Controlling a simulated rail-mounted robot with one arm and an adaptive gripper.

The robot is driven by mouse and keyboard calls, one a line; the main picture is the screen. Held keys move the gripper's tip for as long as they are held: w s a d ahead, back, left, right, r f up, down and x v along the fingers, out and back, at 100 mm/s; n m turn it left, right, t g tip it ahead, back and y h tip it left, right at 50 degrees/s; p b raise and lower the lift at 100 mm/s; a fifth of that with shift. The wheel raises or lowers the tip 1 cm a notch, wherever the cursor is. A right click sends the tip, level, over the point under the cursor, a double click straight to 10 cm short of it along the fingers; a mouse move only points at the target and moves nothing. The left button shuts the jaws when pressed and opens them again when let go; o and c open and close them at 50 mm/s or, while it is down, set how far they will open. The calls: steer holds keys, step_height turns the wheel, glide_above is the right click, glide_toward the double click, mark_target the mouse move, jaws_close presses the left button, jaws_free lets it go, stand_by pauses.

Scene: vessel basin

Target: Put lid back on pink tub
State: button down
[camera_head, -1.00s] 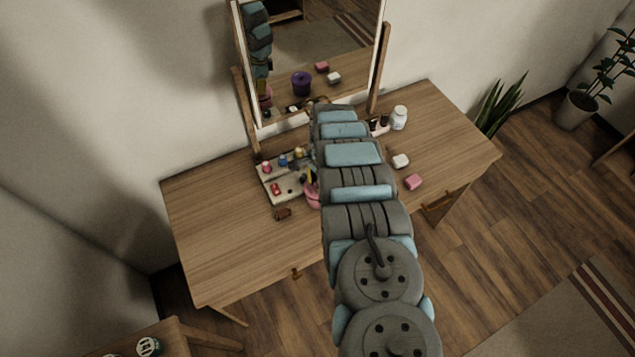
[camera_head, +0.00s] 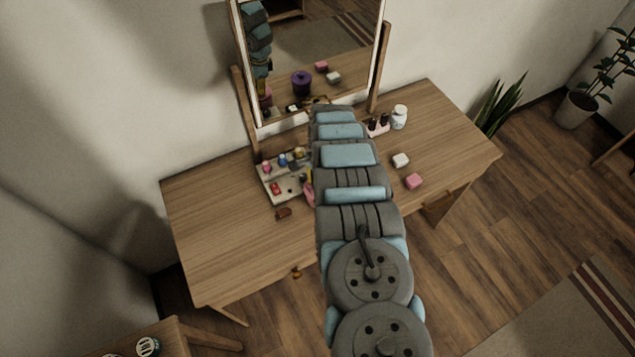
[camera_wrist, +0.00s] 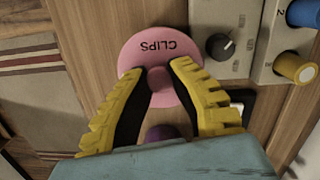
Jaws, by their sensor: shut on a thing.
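In the wrist view, my gripper (camera_wrist: 162,76) is shut on the knob of a round pink lid (camera_wrist: 150,46) marked CLIPS. A pink thing, the tub or the lid on it, shows in the head view (camera_head: 308,194) at the left edge of my arm, mostly hidden. The mirror shows pink below my yellow fingers. The lid hides whatever is beneath it in the wrist view, so I cannot tell whether it is seated on the tub. A purple thing (camera_wrist: 165,132) shows between my fingers.
A pale tray (camera_head: 288,188) with several small coloured items lies left of my arm. A white block (camera_head: 401,161), a pink block (camera_head: 414,181) and a white bottle (camera_head: 399,117) are right. The mirror (camera_head: 310,55) stands behind. The table's left side is clear.

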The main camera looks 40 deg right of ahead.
steer(key=shift+c, duration=2.4)
jaws_free()
steer(key=shift+r, duration=0.15)
steer(key=shift+r+p, duration=1.85)
steer(key=shift+r, duration=1.5)
jaws_close()
